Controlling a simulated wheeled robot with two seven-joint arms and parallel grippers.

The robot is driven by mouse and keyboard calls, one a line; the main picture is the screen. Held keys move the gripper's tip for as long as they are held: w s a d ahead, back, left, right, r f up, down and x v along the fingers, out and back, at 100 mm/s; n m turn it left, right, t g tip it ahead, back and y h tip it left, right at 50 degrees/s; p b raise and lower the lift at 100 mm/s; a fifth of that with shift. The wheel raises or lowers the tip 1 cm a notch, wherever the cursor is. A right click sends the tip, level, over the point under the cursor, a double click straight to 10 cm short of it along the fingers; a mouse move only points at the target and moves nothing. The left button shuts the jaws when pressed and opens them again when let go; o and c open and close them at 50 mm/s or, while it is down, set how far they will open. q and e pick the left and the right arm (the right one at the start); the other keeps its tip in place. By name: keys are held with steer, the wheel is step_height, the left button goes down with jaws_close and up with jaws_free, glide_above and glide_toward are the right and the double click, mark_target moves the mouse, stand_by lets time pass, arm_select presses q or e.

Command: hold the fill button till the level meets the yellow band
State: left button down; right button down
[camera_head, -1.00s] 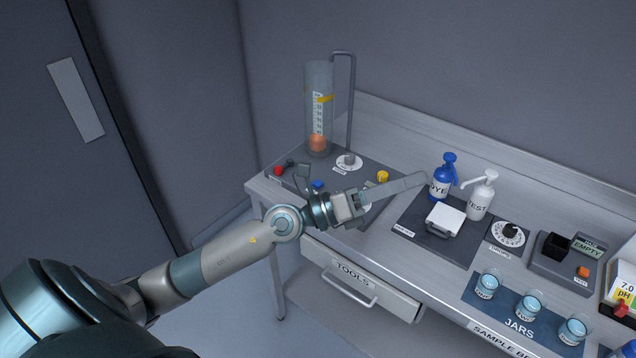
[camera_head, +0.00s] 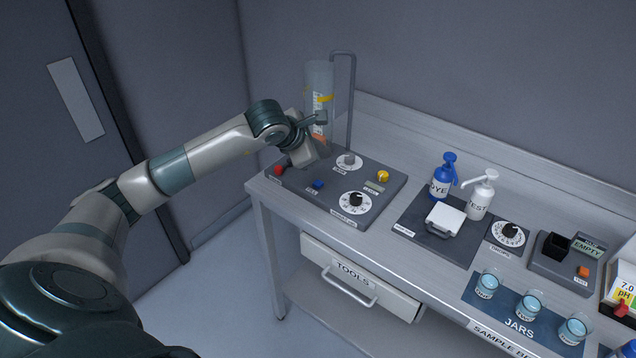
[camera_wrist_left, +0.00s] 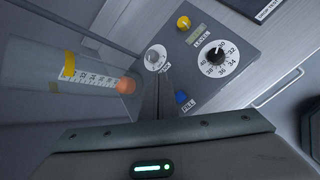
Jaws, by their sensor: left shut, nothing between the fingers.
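The blue fill button (camera_head: 318,184) is on the grey control panel (camera_head: 390,207) at the bench's left end. It also shows in the left wrist view (camera_wrist_left: 182,97), beside the word FILL. The clear cylinder (camera_head: 319,73) stands behind the panel, with a scale and a yellow band (camera_head: 326,99). In the left wrist view an orange disc (camera_wrist_left: 126,86) is at the cylinder's low end, well apart from the yellow band (camera_wrist_left: 70,66). My left gripper (camera_head: 320,117) is shut and empty, raised in front of the cylinder, off the button. It hides part of the cylinder's lower portion.
The panel also bears a red button (camera_head: 278,171), a yellow knob (camera_head: 383,176) and dials (camera_head: 355,202). A bent pipe (camera_head: 352,100) rises beside the cylinder. Blue and white pump bottles (camera_head: 442,181) stand to the right. Jars (camera_head: 530,305) stand further right.

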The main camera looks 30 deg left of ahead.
mark_target(318, 184)
arm_select(q)
steer(key=shift+a+r+y, duration=0.15)
steer(key=shift+a+y, duration=0.1)
steer(key=shift+a, duration=0.35)
steer(key=shift+a+r+y, duration=0.15)
steer(key=shift+a+y, duration=0.1)
steer(key=shift+a, duration=0.35)
arm_select(e)
steer(key=shift+s+f, duration=0.15)
steer(key=shift+s, duration=0.2)
arm_select(q)
steer(key=shift+f, duration=0.1)
